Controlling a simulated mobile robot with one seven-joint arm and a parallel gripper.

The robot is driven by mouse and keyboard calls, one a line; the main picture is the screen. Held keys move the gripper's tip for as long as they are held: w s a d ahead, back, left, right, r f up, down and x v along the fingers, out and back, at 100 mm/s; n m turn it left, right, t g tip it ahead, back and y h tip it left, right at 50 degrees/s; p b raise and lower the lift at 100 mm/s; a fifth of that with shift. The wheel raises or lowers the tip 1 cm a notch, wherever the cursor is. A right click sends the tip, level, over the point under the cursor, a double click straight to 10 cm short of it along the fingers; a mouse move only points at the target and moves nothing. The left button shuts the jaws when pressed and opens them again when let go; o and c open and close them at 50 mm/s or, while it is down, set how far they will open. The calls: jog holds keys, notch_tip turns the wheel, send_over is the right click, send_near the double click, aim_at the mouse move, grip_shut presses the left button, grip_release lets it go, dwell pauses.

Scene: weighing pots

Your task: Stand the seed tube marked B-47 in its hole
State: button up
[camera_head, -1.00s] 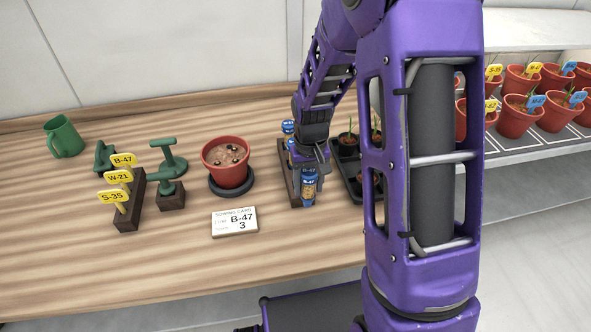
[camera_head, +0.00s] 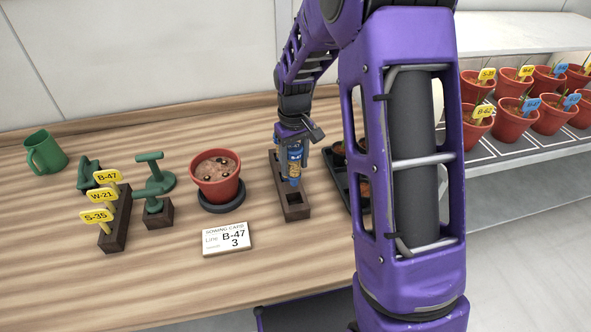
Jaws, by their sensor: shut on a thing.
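The seed tube marked B-47 (camera_head: 294,163) has a blue top with its label and a yellowish lower part. It is nearly upright. My gripper (camera_head: 294,142) is shut on its upper end. The tube is in front of the dark wooden rack (camera_head: 300,213) in this view. The rear of the rack is partly hidden by the tube and gripper.
A red pot (camera_head: 217,172) on a black saucer stands left of the rack, with a sowing card (camera_head: 227,239) in front. A dark seedling tray (camera_head: 346,180) is close on the right, partly behind my arm. Yellow tags in a holder (camera_head: 116,225) and green tools stand farther left.

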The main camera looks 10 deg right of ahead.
aim_at(294, 185)
jog(key=shift+s+f+b, duration=0.1)
jog(key=shift+f+b, duration=1.45)
jog(key=shift+f, duration=0.75)
jog(key=shift+f, duration=0.2)
jog(key=shift+f+b, duration=1.45)
jog(key=shift+f, duration=0.65)
jog(key=o, duration=1.4)
jog(key=shift+o, duration=0.2)
jog(key=shift+r, duration=0.15)
jog(key=shift+r+p, duration=3.6)
jog(key=shift+r, duration=2)
